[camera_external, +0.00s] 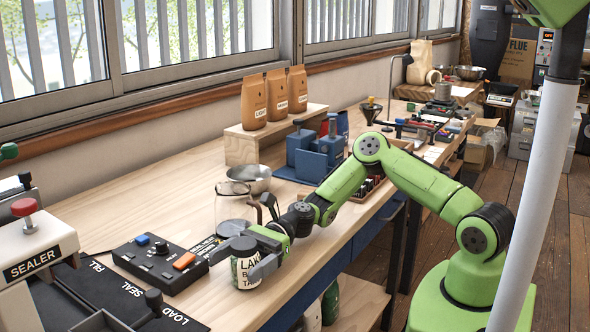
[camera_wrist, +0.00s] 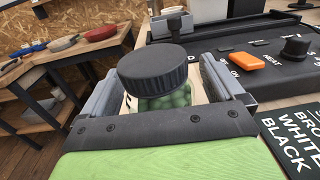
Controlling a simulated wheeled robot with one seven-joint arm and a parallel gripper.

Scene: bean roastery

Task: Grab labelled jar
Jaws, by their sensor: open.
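The labelled jar (camera_external: 246,266) stands upright near the front edge of the workbench in the external view. It has a dark lid and a pale label with dark lettering. In the wrist view the jar (camera_wrist: 165,101) shows its black ribbed lid and green contents under it. My gripper (camera_external: 237,262) is open, with one finger on each side of the jar. In the wrist view the fingers of my gripper (camera_wrist: 162,88) flank the jar below its lid. I cannot tell whether either finger touches it.
A black control box (camera_external: 163,262) with an orange switch sits close left of the jar. A glass vessel (camera_external: 236,208) and a metal bowl (camera_external: 250,179) stand behind it. A sealer (camera_external: 35,258) is at the far left. The bench is clear behind the control box.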

